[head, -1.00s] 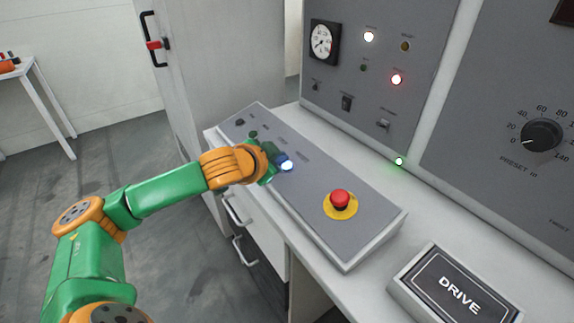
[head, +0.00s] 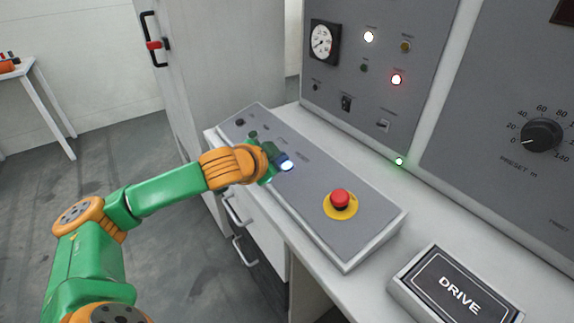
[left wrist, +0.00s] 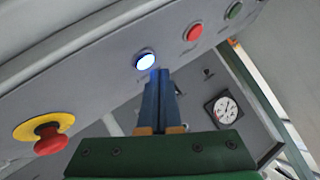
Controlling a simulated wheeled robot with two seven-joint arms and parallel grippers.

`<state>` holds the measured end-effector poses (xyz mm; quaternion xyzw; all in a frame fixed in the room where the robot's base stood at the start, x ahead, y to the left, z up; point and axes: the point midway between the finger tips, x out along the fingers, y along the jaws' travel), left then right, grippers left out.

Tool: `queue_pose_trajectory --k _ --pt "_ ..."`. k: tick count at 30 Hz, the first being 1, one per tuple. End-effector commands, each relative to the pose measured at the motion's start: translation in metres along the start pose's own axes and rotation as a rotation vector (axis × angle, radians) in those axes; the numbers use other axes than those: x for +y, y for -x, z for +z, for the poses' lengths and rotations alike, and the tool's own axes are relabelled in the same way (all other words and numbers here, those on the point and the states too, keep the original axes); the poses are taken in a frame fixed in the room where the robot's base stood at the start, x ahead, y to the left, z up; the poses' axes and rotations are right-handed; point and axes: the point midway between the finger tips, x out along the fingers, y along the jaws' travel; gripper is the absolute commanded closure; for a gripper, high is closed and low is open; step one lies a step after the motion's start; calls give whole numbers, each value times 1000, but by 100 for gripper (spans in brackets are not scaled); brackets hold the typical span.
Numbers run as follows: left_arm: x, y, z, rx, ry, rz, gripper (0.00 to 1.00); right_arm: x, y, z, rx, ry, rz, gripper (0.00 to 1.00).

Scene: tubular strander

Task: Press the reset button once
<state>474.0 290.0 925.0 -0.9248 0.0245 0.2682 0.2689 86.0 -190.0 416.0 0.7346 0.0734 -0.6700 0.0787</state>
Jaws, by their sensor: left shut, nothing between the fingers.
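A round button lit blue-white (head: 287,165) is on the sloped grey desk panel. It also shows in the left wrist view (left wrist: 145,61). Its label is too small to read, so I cannot confirm that it is the reset button. My left gripper (head: 272,160) is at this button. In the left wrist view, its two blue fingers (left wrist: 159,74) are together and empty, with tips just beside the button's lower right edge. I cannot tell whether they touch it. My right gripper is not in view.
The panel also has a red button (left wrist: 193,31), a green button (left wrist: 235,10) and a red mushroom stop button (head: 340,198) on a yellow disc. A DRIVE box (head: 453,285) stands on the desk at lower right. An upright panel with a gauge (head: 324,41) stands behind.

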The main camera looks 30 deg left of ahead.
Motion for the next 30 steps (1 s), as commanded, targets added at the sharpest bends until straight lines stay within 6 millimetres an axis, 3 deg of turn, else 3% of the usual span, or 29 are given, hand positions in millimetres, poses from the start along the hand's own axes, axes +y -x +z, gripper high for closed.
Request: queue_pose_trajectory --k 30 --pt "5 -7 5 0 0 0 100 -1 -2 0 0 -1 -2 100"
